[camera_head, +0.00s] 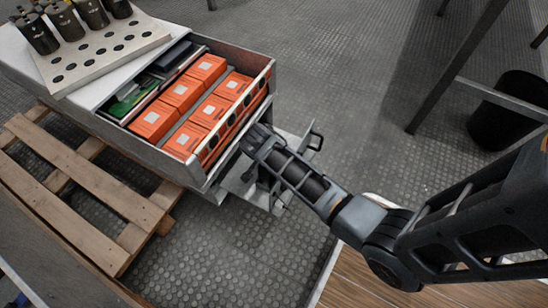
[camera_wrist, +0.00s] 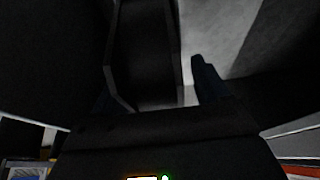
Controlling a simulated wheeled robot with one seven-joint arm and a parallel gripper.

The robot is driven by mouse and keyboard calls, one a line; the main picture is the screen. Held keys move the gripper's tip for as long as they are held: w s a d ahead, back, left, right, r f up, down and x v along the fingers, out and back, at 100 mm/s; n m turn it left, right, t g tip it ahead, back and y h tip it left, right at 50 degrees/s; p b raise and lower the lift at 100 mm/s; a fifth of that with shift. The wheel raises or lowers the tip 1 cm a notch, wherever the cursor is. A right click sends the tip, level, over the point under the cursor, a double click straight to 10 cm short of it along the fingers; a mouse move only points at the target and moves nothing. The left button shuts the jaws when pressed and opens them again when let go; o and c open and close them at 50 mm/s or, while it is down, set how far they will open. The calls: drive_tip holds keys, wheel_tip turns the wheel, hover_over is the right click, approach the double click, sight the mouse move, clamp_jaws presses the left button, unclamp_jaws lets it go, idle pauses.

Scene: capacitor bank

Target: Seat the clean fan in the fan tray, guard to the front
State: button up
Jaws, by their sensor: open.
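In the head view, my gripper (camera_head: 262,148) is at the front right corner of an open-topped metal drawer. Its fingertips do not show clearly there. A grey metal tray-like part (camera_head: 245,190) with a dark handle (camera_head: 315,141) juts out below the drawer front; I cannot tell whether it is the fan tray. In the wrist view, my open gripper (camera_wrist: 153,88) has a dark frame-like thing (camera_wrist: 146,50) between its fingers, nearer the left one. It is too dark to tell whether this is the fan. No fan or guard can be made out for certain.
The drawer (camera_head: 170,165) holds several orange boxes (camera_head: 207,68) and a green circuit board (camera_head: 130,97). Dark cylinders (camera_head: 92,13) stand on a holed white board (camera_head: 100,50). A wooden pallet (camera_head: 85,180) is at left, a black bin (camera_head: 510,110) at right.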

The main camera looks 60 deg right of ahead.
drive_tip(key=shift+p+v, duration=2)
drive_tip(key=shift+v, duration=1.9)
